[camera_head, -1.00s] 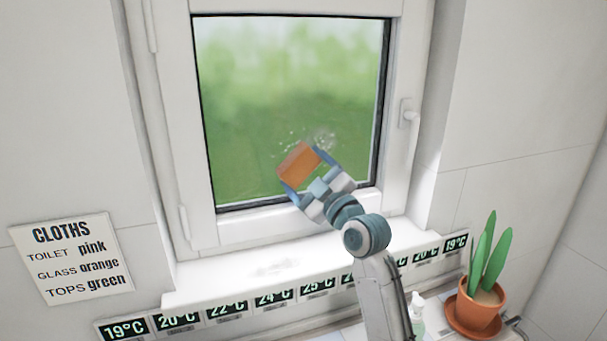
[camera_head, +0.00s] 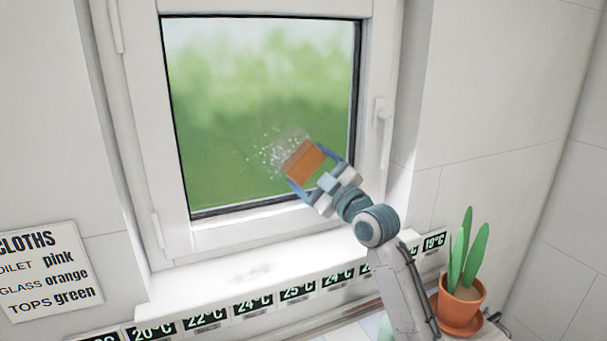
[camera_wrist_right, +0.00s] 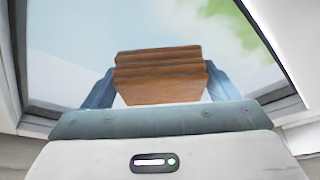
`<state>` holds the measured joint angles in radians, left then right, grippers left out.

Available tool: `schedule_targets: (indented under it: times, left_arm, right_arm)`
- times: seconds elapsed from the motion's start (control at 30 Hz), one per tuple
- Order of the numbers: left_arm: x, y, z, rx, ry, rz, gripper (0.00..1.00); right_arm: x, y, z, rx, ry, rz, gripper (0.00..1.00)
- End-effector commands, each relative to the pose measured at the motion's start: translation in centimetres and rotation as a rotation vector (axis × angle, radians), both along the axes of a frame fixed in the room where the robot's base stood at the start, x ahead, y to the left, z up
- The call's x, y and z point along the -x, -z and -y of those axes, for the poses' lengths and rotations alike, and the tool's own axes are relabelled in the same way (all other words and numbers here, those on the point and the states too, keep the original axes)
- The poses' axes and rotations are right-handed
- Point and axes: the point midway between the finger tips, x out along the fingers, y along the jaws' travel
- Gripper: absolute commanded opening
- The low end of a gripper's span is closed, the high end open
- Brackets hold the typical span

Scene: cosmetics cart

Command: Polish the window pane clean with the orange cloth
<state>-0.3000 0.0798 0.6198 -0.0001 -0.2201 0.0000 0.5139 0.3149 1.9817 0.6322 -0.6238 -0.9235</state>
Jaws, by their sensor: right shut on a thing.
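The window pane (camera_head: 255,85) fills the white frame in the head view, with blurred green beyond it. A patch of white specks (camera_head: 270,150) shows on its lower middle. My right gripper (camera_head: 309,166) is shut on the folded orange cloth (camera_head: 303,160) and holds it at the lower right of the pane, beside and partly over the specks. In the right wrist view the cloth (camera_wrist_right: 160,75) sits between the two blue fingers, in front of the glass. I cannot tell whether it touches the glass. My left gripper is not in view.
A window handle (camera_head: 381,112) is on the right of the frame. The white sill (camera_head: 215,285) below has a faint grey smudge. A potted plant (camera_head: 462,300) stands at the lower right. A cloth sign (camera_head: 45,272) hangs on the left wall, and temperature labels line the sill's front.

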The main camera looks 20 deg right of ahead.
Motion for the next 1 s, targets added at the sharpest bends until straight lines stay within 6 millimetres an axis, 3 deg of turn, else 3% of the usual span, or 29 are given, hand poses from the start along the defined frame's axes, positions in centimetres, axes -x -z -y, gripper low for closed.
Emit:
schedule_targets:
  times: [0.57, 1.0]
  left_arm:
    - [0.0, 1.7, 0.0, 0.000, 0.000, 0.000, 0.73]
    - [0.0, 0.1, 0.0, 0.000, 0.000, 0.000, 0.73]
  right_arm:
    - [-0.4, 0.1, 3.7, 0.000, 0.001, -0.001, 0.63]
    - [-0.2, -2.2, 3.7, 0.000, 0.001, 0.001, 0.63]
